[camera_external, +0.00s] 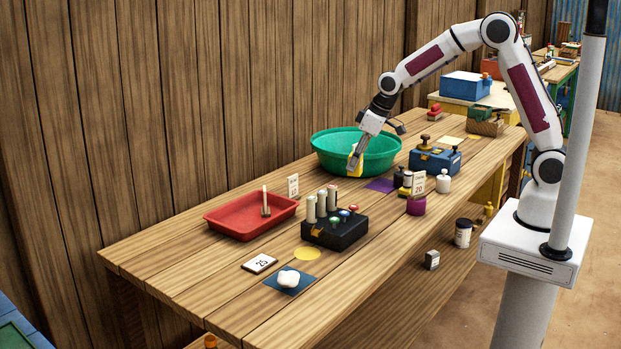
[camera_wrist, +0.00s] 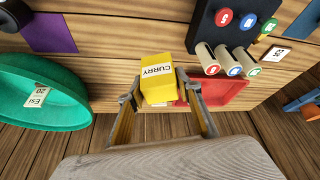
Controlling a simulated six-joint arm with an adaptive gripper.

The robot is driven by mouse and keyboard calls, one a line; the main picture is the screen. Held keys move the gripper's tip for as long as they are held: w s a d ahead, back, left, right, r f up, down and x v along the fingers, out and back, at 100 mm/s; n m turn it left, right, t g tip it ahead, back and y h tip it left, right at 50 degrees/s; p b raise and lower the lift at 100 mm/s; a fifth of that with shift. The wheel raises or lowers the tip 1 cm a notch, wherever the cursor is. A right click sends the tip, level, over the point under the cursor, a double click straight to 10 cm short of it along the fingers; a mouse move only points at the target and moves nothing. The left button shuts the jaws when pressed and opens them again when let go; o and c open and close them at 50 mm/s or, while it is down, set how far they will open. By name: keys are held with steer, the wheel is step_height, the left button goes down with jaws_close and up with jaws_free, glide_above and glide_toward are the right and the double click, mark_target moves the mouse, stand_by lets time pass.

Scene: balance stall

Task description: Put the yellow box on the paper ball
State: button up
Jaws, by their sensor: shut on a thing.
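The yellow box (camera_external: 352,163), labelled CURRY in the wrist view (camera_wrist: 162,50), is held between the fingers of my gripper (camera_external: 356,156). In the wrist view my gripper (camera_wrist: 158,92) has one finger on each side of the box. In the external view the box appears in front of the green basin, above the table. The white, crumpled paper ball (camera_external: 289,279) sits on a blue square (camera_external: 303,288) near the table's front left edge, well away from my gripper. I cannot make out the paper ball in the wrist view.
A green basin (camera_external: 330,150) stands beside my gripper. A red tray (camera_external: 225,220) and a black block (camera_external: 345,235) with several cylinders stand between it and the paper ball. A number card (camera_external: 260,263) and a yellow disc (camera_external: 307,254) lie near the ball.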

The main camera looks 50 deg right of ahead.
steer(key=w+a+r+n+y, duration=0.1)
steer(key=w+a+r+n, duration=0.15)
steer(key=a, duration=0.95)
steer(key=s+a+n+g, duration=0.1)
steer(key=s+a, duration=0.3)
steer(key=a, duration=0.7)
steer(key=s+a+n+y, duration=0.1)
steer(key=s+a+n, duration=0.3)
steer(key=a, duration=0.7)
steer(key=s+a+n+g, duration=0.1)
steer(key=s+a, duration=0.3)
steer(key=a, duration=0.7)
steer(key=shift+s+a+f+n+g+y, duration=0.25)
steer(key=shift+s+f+n+g+y, duration=0.1)
steer(key=shift+n, duration=0.3)
glide_above(288, 273)
steer(key=shift+s+f, duration=0.1)
steer(key=shift+f, duration=2.4)
steer(key=shift+f, duration=2.5)
steer(key=shift+f, duration=0.1)
